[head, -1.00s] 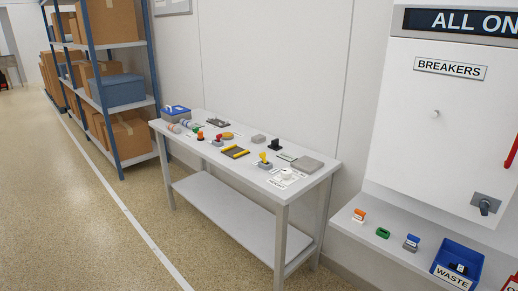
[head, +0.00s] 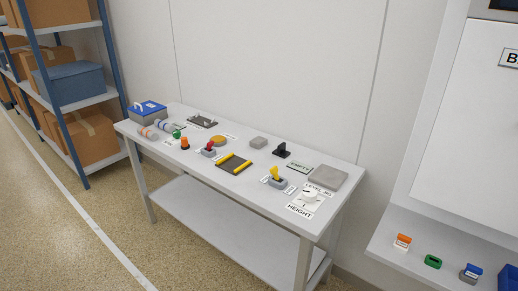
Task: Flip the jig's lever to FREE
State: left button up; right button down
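A yellow lever (head: 274,172) stands on a small grey-blue base (head: 277,184) near the front right of the table, with small labels either side that are too small to read. I cannot tell which lever is the jig's or which one has a FREE label. Neither of my grippers is in view.
The grey table (head: 184,170) stands against the wall. It also holds a white knob marked HEIGHT (head: 309,195), a grey block (head: 328,177), a black piece (head: 281,151), an orange disc (head: 218,141) and a blue-topped box (head: 148,113). Shelving (head: 109,93) stands left. Floor in front is clear.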

aim_at(274, 171)
jog(key=i+j+z, duration=0.2)
jog(key=i+j, duration=0.85)
jog(key=j, duration=0.1)
